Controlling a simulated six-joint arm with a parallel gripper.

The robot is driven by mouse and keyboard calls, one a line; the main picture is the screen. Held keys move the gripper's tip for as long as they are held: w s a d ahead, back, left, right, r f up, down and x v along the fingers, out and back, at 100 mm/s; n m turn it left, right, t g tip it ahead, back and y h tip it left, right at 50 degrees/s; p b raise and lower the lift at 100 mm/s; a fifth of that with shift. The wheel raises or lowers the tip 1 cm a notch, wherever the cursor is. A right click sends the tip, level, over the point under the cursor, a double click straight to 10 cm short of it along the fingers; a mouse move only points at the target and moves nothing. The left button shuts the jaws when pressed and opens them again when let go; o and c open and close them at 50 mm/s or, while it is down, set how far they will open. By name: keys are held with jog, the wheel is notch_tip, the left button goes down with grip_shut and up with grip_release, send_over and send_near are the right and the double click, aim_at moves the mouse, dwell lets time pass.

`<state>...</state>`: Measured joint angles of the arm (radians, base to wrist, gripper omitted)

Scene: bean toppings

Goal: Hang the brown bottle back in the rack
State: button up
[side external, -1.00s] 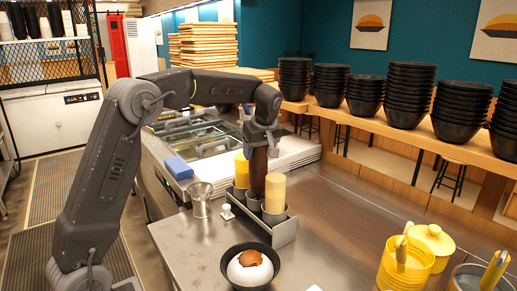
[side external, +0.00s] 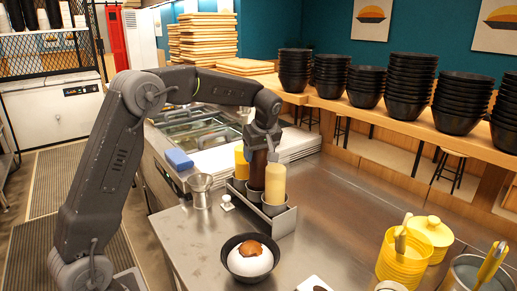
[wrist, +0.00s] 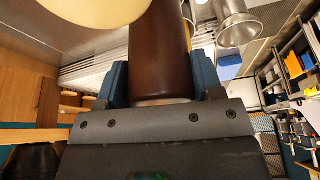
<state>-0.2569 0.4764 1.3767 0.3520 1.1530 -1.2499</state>
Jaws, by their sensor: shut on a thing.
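The brown bottle (side external: 257,172) is upright in my gripper (side external: 262,138), which is shut on its upper part. In the wrist view the bottle (wrist: 160,45) stands between the blue finger pads of the gripper (wrist: 165,88). The metal rack (side external: 283,225) stands on the steel counter. The bottle is over its middle place, between two yellow bottles, one behind left (side external: 241,168) and one in front right (side external: 275,184). Its lower end meets the middle cup (side external: 254,194); I cannot tell whether it is fully seated there.
A metal jigger-like cup (side external: 200,190) stands left of the rack. A black bowl (side external: 231,266) with white and brown food is in front. Yellow containers (side external: 403,262) stand at the front right. The counter right of the rack is clear.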

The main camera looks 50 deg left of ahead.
aim_at(258, 162)
jog(key=shift+f, duration=0.25)
jog(key=shift+f, duration=0.15)
jog(key=shift+f, duration=1.25)
jog(key=o, duration=0.9)
jog(key=shift+o, duration=0.2)
jog(key=shift+r, duration=3.7)
